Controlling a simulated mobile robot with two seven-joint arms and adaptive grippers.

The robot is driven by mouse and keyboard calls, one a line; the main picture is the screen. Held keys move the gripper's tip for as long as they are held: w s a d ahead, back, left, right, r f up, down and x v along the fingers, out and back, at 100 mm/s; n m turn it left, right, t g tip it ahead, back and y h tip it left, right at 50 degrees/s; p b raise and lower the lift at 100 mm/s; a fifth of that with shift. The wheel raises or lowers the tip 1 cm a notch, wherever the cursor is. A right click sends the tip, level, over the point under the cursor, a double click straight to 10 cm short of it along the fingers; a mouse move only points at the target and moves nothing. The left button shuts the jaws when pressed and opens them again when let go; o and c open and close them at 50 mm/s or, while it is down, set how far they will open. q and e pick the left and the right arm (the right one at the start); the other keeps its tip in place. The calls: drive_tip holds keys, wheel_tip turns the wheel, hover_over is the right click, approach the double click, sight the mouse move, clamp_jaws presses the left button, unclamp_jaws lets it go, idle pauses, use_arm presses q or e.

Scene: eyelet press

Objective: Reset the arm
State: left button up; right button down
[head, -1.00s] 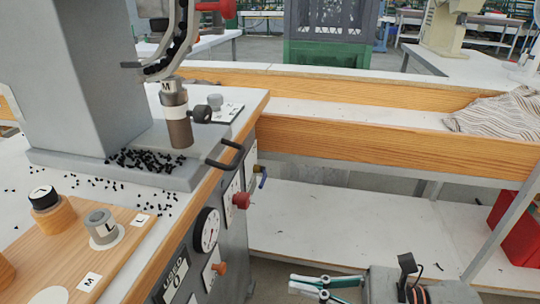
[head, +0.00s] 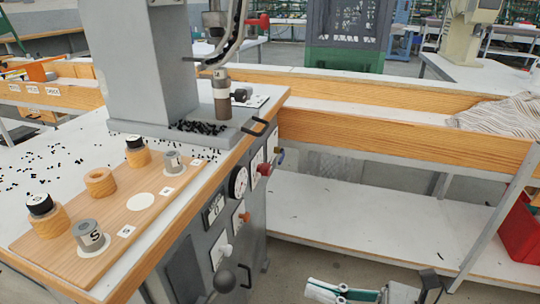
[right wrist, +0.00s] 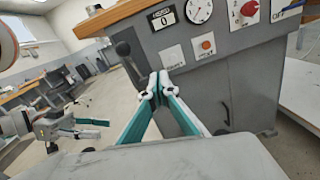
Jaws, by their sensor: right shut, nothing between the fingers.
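The eyelet press (head: 150,60) stands on the bench, its upper die (head: 221,98) over a grey base plate strewn with black eyelets (head: 200,127). My right gripper (head: 312,289) is low at the bottom edge of the head view, in front of the bench and clear of it. In the right wrist view its teal fingers (right wrist: 154,86) meet at the tips with nothing between them, in front of the grey cabinet. My left gripper is outside the head view; teal fingers (right wrist: 85,127) at the left of the right wrist view appear to be it, too small to judge.
A wooden die board (head: 150,205) holds dies and rings at the bench's front. A black-knobbed lever (head: 224,281) sticks out below the gauge panel. A low white shelf (head: 370,225), a red bin (head: 520,235) and a striped cloth (head: 500,112) lie to the right.

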use_arm(q)
drive_tip(key=w+a+r+m+y+p, duration=0.15)
drive_tip(key=a+r+p, duration=0.3)
drive_tip(key=p, duration=0.75)
use_arm(e)
drive_tip(key=s+d+r+m+t+h, duration=0.1)
drive_tip(key=d+r+m+t+h, duration=0.35)
drive_tip(key=m, duration=0.85)
drive_tip(key=d+r+m+t+h, duration=0.35)
drive_tip(key=m+t, duration=0.25)
drive_tip(key=m, duration=0.7)
use_arm(q)
drive_tip(key=s+a+f+m+g+y+p, duration=0.1)
drive_tip(key=s+a+p, duration=0.2)
drive_tip(key=p, duration=0.6)
drive_tip(key=shift+s+a+f+g, duration=0.25)
drive_tip(key=shift+s+a+g, duration=0.15)
drive_tip(key=shift+a, duration=0.45)
use_arm(e)
drive_tip(key=s+d+f+m+g+h, duration=0.1)
drive_tip(key=s+f+m+g+h, duration=0.2)
drive_tip(key=s+f+m, duration=0.5)
drive_tip(key=s+d+f+m+g+h, duration=0.2)
drive_tip(key=s+f+m+g+h, duration=0.1)
drive_tip(key=s+f+m, duration=0.6)
drive_tip(key=s+g, duration=0.1)
drive_tip(key=s, duration=0.3)
drive_tip(key=shift+s+m, duration=0.25)
drive_tip(key=shift+m, duration=0.05)
